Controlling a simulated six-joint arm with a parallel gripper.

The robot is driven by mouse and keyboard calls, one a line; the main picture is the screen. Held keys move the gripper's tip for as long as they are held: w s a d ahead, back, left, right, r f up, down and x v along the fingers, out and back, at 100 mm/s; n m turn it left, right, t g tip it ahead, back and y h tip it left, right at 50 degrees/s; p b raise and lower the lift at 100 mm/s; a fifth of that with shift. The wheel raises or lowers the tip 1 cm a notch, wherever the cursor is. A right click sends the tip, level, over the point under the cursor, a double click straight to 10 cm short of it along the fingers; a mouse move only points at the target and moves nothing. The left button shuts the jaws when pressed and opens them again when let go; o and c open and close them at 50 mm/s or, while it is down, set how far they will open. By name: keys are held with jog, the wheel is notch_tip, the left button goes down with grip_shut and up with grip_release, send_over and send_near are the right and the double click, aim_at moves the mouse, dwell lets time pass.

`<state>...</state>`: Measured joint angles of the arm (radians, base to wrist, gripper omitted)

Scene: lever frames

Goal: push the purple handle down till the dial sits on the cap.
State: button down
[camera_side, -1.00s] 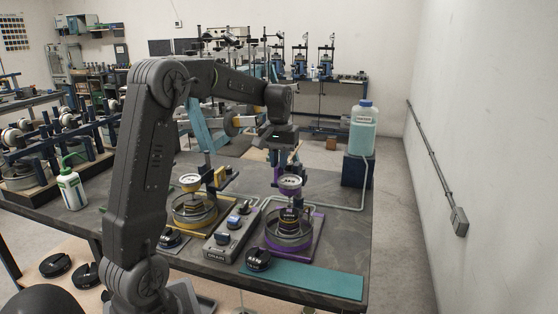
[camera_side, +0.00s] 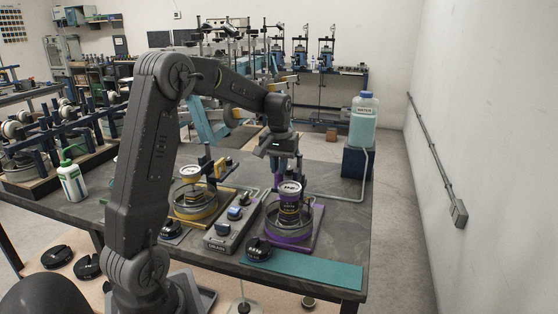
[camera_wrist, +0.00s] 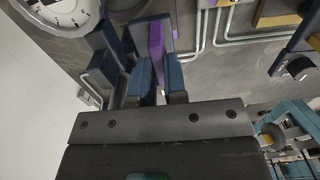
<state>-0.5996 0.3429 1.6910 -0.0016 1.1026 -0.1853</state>
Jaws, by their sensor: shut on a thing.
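At the right-hand station in the side view, a round white-faced dial (camera_side: 290,187) stands just above a dark labelled stack (camera_side: 289,208) inside a clear ring on a purple base (camera_side: 296,241). I cannot tell whether the dial touches the cap at the top of the stack. My gripper (camera_side: 284,173) points down behind the dial. In the wrist view my gripper's blue fingers (camera_wrist: 160,82) are closed around the purple handle (camera_wrist: 156,42). The dial (camera_wrist: 55,20) also shows at the upper left there, cut by the frame edge.
A similar yellow-based station (camera_side: 200,214) with its own dial stands to the left. A grey control box (camera_side: 229,230) lies between the stations. A blue-capped bottle (camera_side: 363,124) stands on a dark block behind right. A bare teal mat (camera_side: 305,270) lies at the front.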

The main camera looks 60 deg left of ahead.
jog(key=c, duration=1.2)
grip_release()
jog(key=shift+f, duration=0.25)
jog(key=shift+o, duration=0.2)
notch_tip(320, 180, up, 14)
jog(key=shift+f, duration=0.1)
jog(key=s+d+m+t, duration=0.25)
jog(key=s+d, duration=0.25)
jog(key=d, duration=0.5)
jog(key=s+d+m+t, duration=0.1)
jog(key=s+d+m, duration=0.4)
jog(key=d, duration=0.5)
jog(key=s+d+f+m+t, duration=0.1)
jog(key=s+d+f+t, duration=0.1)
jog(key=s+d+f, duration=0.3)
jog(key=s+f, duration=0.1)
jog(key=s, duration=0.2)
jog(key=shift+d+f, duration=0.15)
jog(key=shift+f, duration=0.05)
